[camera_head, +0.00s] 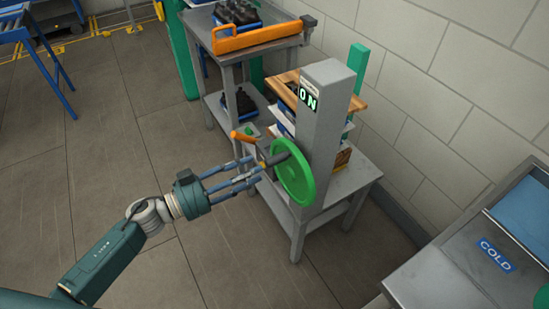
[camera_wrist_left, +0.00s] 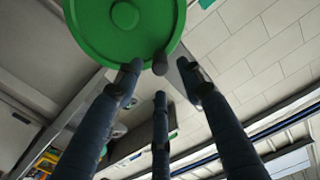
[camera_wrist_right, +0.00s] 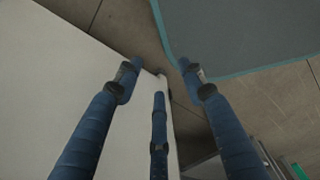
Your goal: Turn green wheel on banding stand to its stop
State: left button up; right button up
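The green wheel (camera_head: 296,181) is mounted upright on the grey column of the banding stand (camera_head: 323,118). A dark handle knob (camera_head: 277,159) sticks out from the wheel near its upper left edge. My left gripper (camera_head: 258,171) is open and empty, its fingertips close to the knob. In the left wrist view the wheel (camera_wrist_left: 125,28) fills the top, and the knob (camera_wrist_left: 160,63) lies between the spread fingertips (camera_wrist_left: 159,75); I cannot tell whether they touch it. My right gripper (camera_wrist_right: 160,75) is open and empty in its own wrist view, and the head view does not show it.
The column carries an ON sign (camera_head: 308,98). An orange handle (camera_head: 243,136) lies left of the wheel. Behind is a grey cart (camera_head: 230,58) with an orange bar and crates of dark bottles. A metal unit marked COLD (camera_head: 496,255) stands at right.

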aim_at(271, 162)
pick_arm(q)
jog(key=p+x, duration=0.1)
jog(key=x, duration=0.5)
jog(key=shift+w+d+r, duration=0.1)
jog(key=shift+d+r, duration=0.05)
jog(key=shift+d, duration=0.1)
jog(key=shift+x, duration=0.75)
pick_arm(e)
jog(key=shift+s+d+r, duration=0.2)
jog(key=shift+d+r, duration=0.25)
jog(key=shift+r, duration=0.3)
pick_arm(q)
jog(key=shift+c, duration=0.5)
grip_shut()
